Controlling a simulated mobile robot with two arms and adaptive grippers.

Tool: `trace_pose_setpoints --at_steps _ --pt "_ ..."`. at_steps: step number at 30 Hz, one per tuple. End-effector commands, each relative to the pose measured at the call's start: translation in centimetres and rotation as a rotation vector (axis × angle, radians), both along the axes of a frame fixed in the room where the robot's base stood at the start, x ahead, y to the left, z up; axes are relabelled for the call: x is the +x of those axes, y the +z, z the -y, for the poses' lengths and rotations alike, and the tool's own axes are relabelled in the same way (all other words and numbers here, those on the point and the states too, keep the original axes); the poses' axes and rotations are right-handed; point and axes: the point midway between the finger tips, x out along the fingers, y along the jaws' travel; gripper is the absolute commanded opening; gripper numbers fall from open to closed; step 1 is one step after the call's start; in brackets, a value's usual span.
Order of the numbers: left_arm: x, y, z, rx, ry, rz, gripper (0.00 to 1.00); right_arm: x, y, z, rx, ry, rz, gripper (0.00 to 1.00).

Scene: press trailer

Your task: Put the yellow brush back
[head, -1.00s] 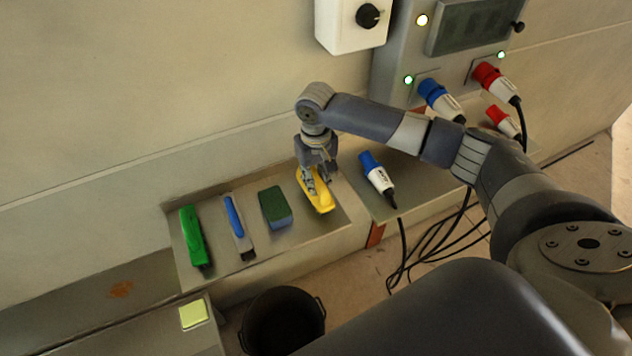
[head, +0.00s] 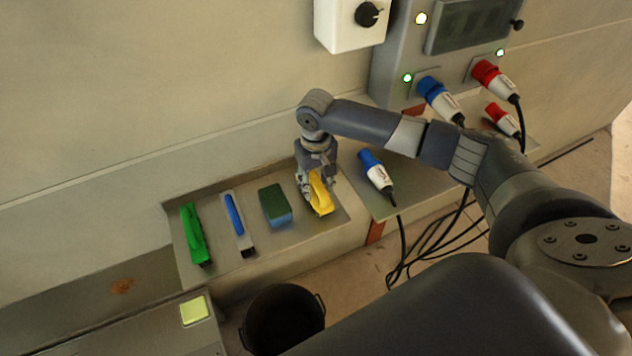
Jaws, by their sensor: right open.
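The yellow brush (head: 321,194) rests on the right part of the metal tray (head: 262,244), to the right of the green-and-blue sponge. My right gripper (head: 317,186) is right above the brush, its fingers spread around or beside the brush's handle. The gripper is open; whether a finger touches the brush I cannot tell. The arm hides part of the brush's far end. My left gripper is not in view.
The tray also holds a green brush (head: 194,234), a blue-handled brush (head: 238,222) and the sponge (head: 275,205). A blue plug (head: 375,171) lies on the shelf to the right. A black bucket (head: 284,318) stands below. Cables hang nearby.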

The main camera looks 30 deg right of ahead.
Motion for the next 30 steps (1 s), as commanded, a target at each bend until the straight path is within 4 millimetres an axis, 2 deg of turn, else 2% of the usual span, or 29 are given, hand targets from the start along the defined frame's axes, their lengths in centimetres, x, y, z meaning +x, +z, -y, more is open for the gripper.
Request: trace_pose_setpoints --at_steps 5,12,18,24,30 --pt "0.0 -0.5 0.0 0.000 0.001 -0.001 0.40 0.2 2.1 0.0 0.002 0.000 0.006 0.40" --pt "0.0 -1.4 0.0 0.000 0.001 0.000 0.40 0.1 7.3 -0.1 0.002 0.000 0.005 0.40" --pt "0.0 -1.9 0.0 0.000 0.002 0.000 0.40 0.1 10.7 -0.1 0.002 0.000 0.003 0.40" --pt "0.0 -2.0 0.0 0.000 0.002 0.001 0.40 0.0 12.0 -0.1 0.000 0.000 0.001 0.40" --pt "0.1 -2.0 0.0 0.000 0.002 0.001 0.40 0.0 12.1 -0.1 0.001 0.000 0.000 0.40"
